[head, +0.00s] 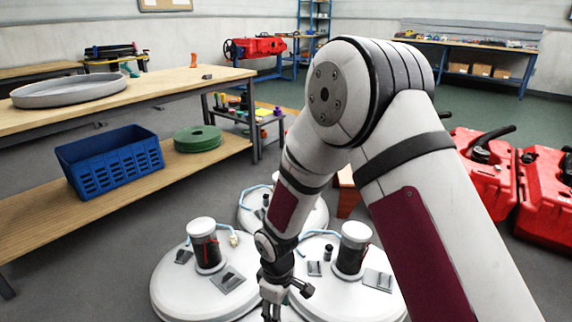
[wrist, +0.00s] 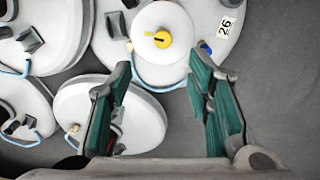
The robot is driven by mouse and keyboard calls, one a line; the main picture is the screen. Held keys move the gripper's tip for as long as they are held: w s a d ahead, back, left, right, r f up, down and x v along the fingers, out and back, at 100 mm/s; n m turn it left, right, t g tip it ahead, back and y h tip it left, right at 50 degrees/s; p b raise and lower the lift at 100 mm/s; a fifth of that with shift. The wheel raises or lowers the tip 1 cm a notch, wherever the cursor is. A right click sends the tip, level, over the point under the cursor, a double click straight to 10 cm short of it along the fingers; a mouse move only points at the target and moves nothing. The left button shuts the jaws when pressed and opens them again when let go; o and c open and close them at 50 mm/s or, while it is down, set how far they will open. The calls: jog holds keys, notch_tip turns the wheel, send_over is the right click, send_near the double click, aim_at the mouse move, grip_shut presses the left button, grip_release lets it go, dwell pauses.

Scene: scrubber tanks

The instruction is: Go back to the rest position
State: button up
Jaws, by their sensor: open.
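My gripper (wrist: 163,92) is open and empty in the wrist view, its two green-padded fingers spread apart. In the head view my gripper (head: 272,308) points down above the white tank lids, partly cut off by the bottom edge. Beyond the fingers in the wrist view is a white round lid (wrist: 205,45) with a label reading 26. In the head view, a left tank (head: 185,290) and a right tank (head: 385,300) carry dark cylinders with white tops. My arm hides part of the tanks.
A wooden workbench (head: 140,95) on the left holds a grey round tray (head: 70,91). Its lower shelf holds a blue crate (head: 110,160) and a green disc (head: 197,139). Red machines (head: 545,195) stand on the right. Grey floor (head: 100,245) is clear left of the tanks.

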jog(key=s+d+r+m, duration=0.2)
jog(key=d+r, duration=0.3)
jog(key=r, duration=0.3)
jog(key=s+d+r+m+h, duration=0.1)
jog(key=s+d+r+m, duration=0.15)
jog(key=d+r, duration=0.4)
jog(key=s+d+r+m, duration=0.2)
jog(key=d+r, duration=0.1)
jog(key=r, duration=0.7)
jog(key=s+d+r+m, duration=0.2)
jog(key=s+r, duration=0.1)
jog(key=s, duration=0.5)
jog(key=s+d+r+m+y, duration=0.1)
jog(key=s+d+r+m, duration=0.2)
jog(key=s, duration=0.5)
jog(key=s+d+r+m, duration=0.2)
jog(key=s+r, duration=0.1)
jog(key=s, duration=0.4)
notch_tip(320, 180, up, 36)
jog(key=t+p, duration=0.4)
jog(key=p, duration=3)
jog(key=shift+f, duration=0.25)
jog(key=shift+n, duration=0.25)
